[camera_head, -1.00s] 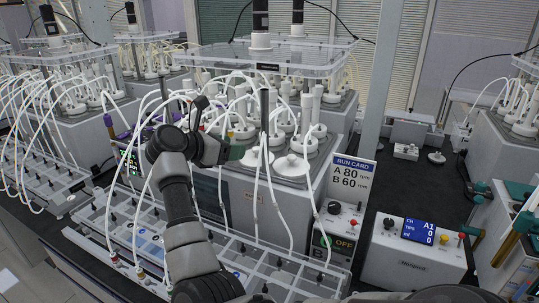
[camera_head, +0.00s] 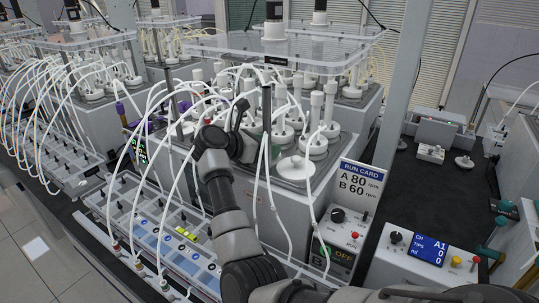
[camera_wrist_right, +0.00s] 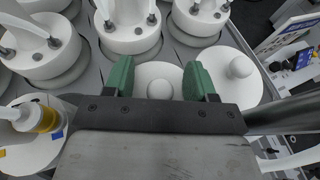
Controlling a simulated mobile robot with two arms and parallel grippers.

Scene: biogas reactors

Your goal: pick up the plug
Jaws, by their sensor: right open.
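My right gripper (camera_wrist_right: 158,82) is open, its two green fingers on either side of a white round knob (camera_wrist_right: 159,89) on a white disc. This may be the plug; the frames do not make that certain. Nothing is seen gripped. A second white disc with a knob (camera_wrist_right: 240,68) lies just right of the fingers; it also shows in the head view (camera_head: 295,167). A white piece with a yellow collar (camera_wrist_right: 42,120) lies at the left of the wrist view. In the head view my right gripper (camera_head: 249,147) is over the reactor top, its fingers hard to see. My left gripper is not in view.
White lidded vessels (camera_wrist_right: 128,32) with hoses stand close beyond the fingers. Thin posts (camera_head: 266,125) and white tubes surround the arm, and a clear plate (camera_head: 283,50) overhangs behind. The run card (camera_head: 362,180) and control boxes stand to the right.

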